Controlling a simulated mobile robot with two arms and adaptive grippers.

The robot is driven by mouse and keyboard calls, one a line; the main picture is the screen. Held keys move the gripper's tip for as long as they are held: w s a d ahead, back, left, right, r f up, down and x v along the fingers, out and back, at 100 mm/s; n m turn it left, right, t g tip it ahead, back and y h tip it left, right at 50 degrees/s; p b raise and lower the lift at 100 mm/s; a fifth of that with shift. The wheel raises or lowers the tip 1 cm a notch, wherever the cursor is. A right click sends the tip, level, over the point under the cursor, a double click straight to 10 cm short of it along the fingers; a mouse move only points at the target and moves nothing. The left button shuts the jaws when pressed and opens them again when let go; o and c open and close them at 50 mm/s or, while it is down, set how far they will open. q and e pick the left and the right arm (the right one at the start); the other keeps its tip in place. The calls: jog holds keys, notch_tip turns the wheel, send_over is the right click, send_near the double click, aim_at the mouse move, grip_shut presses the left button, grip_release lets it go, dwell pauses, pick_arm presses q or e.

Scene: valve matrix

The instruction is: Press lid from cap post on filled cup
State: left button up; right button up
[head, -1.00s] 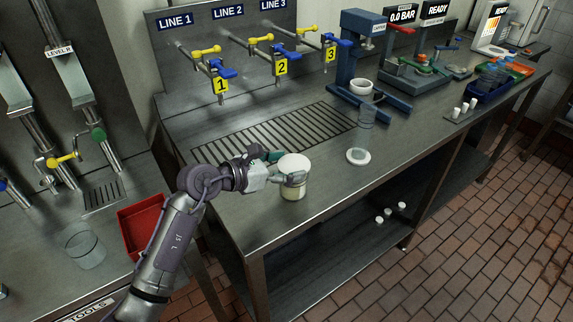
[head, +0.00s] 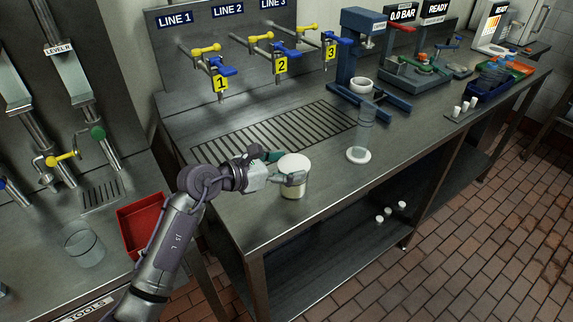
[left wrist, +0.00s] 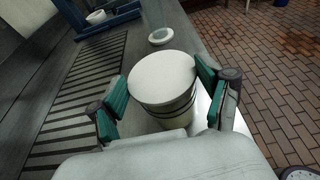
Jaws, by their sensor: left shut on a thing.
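A cup with a pale filling (head: 293,188) stands on the steel counter near its front edge. A white lid (head: 294,163) covers its top; I cannot tell whether it is fully seated. In the left wrist view the lid (left wrist: 162,76) looks flat, with the cup (left wrist: 172,112) below it. My left gripper (head: 280,170) is shut on the cup from the side, its green-padded fingers either side just under the lid. A round white piece (head: 358,155), possibly the cap post, sits on the counter to the right. My right gripper is out of view.
A clear cylinder (head: 366,114) stands behind the white piece. A blue press (head: 360,50) is further back. Numbered valves (head: 282,65) hang over the drain grate (head: 275,132). A red bin (head: 140,222) lies left of the counter.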

pick_arm(q)
jog(key=o, duration=0.7)
jog(key=v, duration=1.2)
